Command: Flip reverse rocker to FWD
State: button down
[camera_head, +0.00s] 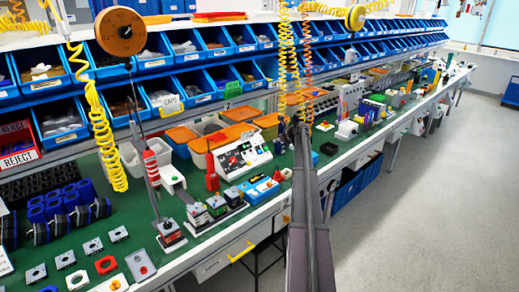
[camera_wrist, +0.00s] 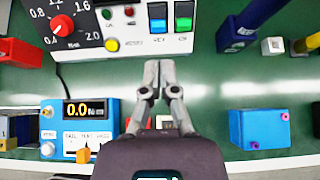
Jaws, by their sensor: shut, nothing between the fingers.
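A white control box (camera_wrist: 95,30) with a red dial fills the top left of the wrist view; it also shows in the head view (camera_head: 240,157).
A blue torque meter (camera_wrist: 80,122) reading 0.0 lies at the lower left of the wrist view. A blue block (camera_wrist: 260,128) is at the right, a dark blue part (camera_wrist: 237,32) above it. Green bench surface (camera_wrist: 205,85) is clear around my fingertips.

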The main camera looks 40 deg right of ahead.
aim_at(259, 147)
jog(key=shift+w, duration=0.1)
jog(key=b+x, duration=0.7)
jog(key=x, duration=0.5)
jog(key=shift+w+f+b, duration=0.1)
jog(key=shift+f+b, duration=0.15)
jog(key=shift+b, duration=0.1)
jog(key=shift+w+f+b, duration=0.35)
jog(key=shift+w, duration=0.25)
